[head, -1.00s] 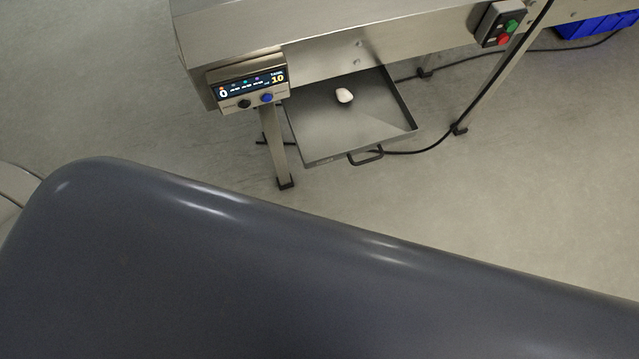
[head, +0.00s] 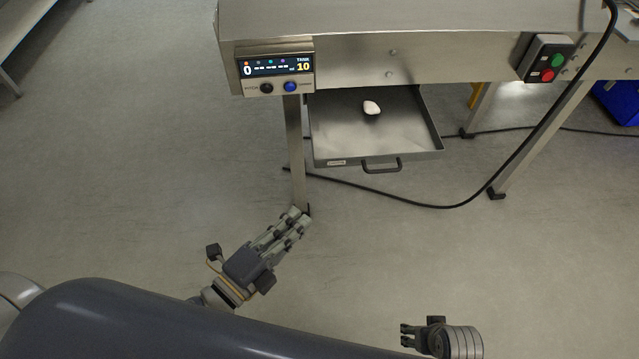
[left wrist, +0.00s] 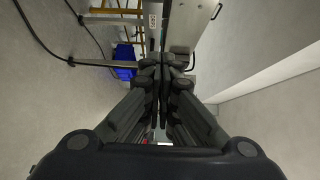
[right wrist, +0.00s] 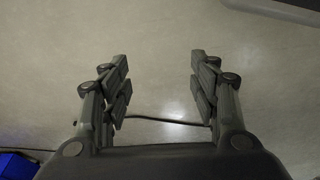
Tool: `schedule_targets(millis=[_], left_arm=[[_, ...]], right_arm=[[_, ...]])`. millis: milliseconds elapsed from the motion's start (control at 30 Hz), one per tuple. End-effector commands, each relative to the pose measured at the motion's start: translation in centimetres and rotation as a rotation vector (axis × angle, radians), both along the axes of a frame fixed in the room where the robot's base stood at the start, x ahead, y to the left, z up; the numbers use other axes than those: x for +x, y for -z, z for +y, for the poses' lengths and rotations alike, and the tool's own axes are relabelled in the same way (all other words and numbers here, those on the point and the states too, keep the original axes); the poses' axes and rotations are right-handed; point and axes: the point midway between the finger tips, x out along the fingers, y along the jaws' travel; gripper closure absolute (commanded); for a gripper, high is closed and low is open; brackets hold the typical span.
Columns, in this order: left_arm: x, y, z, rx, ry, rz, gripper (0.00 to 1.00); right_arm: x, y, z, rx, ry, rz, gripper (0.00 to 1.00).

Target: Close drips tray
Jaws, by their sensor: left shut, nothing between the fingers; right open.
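The drips tray (head: 345,142) is a flat grey metal tray pulled out under the machine, with a dark handle (head: 381,166) on its front edge. A small white lump (head: 371,108) lies in it. My left gripper (head: 298,216) is shut and empty, below and left of the tray near the foot of a machine leg; its closed fingers fill the middle of the left wrist view (left wrist: 162,72). My right gripper (head: 404,334) is at the bottom of the head view, well below the tray. In the right wrist view (right wrist: 159,75) it is open with only floor between its fingers.
The steel machine (head: 360,60) has a display panel (head: 275,72) at its left and a green and red button box (head: 548,58) at its right. A black cable (head: 440,207) runs along the floor. A blue crate (head: 617,102) stands at far right. The floor before the tray is otherwise clear.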

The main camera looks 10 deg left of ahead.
Motion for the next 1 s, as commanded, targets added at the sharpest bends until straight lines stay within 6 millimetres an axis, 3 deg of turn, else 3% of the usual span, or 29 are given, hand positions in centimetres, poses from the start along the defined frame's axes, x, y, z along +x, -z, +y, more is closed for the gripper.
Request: schedule_targets(millis=[600,800,1000], left_arm=[[8.9,-0.3,-4.5,-0.004,-0.001,0.0,1.0],[11.4,-0.1,-3.5,-0.003,-0.001,0.001,1.0],[12.4,0.0,-3.2,-0.004,-0.002,0.003,1.0]], right_arm=[[-1.7,4.7,-0.2,-0.003,-0.005,0.029,0.44],[-2.1,5.6,-0.2,-0.003,-0.006,0.031,0.44],[-2.2,5.8,-0.3,-0.003,-0.006,0.033,0.44]])
